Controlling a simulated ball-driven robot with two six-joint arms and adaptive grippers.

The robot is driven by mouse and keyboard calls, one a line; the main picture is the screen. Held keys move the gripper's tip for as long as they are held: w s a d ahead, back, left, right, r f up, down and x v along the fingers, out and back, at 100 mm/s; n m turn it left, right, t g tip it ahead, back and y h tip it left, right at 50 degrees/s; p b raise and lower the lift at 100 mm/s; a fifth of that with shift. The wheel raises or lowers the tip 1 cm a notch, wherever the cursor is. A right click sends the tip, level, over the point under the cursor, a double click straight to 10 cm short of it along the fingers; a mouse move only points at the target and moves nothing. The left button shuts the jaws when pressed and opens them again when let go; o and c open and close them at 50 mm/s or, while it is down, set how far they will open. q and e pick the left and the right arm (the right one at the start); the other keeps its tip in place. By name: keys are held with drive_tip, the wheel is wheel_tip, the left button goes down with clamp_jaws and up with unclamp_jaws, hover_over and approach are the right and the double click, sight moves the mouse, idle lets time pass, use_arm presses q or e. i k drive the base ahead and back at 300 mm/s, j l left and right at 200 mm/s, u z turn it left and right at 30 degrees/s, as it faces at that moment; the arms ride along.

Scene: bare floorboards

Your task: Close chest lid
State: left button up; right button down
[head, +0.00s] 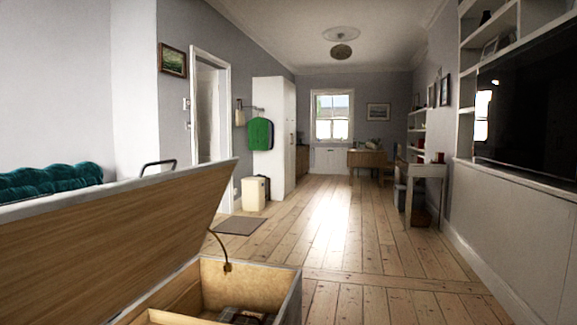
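The chest stands at the lower left of the head view, with its lid raised and tilted back to the left. The lid (110,240) shows its bare wood inner face and a pale rim. The chest's box (292,285) is open, with wooden inner walls and a divider; a dark item (245,316) lies inside, cut off by the frame's lower edge. A thin curved stay (222,250) runs between lid and box. Neither of my grippers shows in the head view.
A teal tufted cushion (50,181) shows behind the lid. A dark mat (240,226) and a pale bin (254,194) are farther back. A white desk (428,172) stands along the right wall. The floorboards (345,240) right of the chest are clear.

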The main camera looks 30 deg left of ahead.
sight(84, 256)
drive_tip(key=i+l, duration=0.15)
drive_tip(key=i, duration=0.35)
drive_tip(key=i+l+u, duration=0.15)
drive_tip(key=i, duration=0.3)
drive_tip(key=i+u, duration=0.25)
drive_tip(key=u, duration=0.2)
drive_tip(key=i+u, duration=0.4)
drive_tip(key=i+l+u, duration=0.15)
drive_tip(key=u, duration=0.3)
drive_tip(key=i+l+u, duration=0.2)
drive_tip(key=u, duration=0.25)
drive_tip(key=i+l+u, duration=0.15)
drive_tip(key=l+u, duration=0.25)
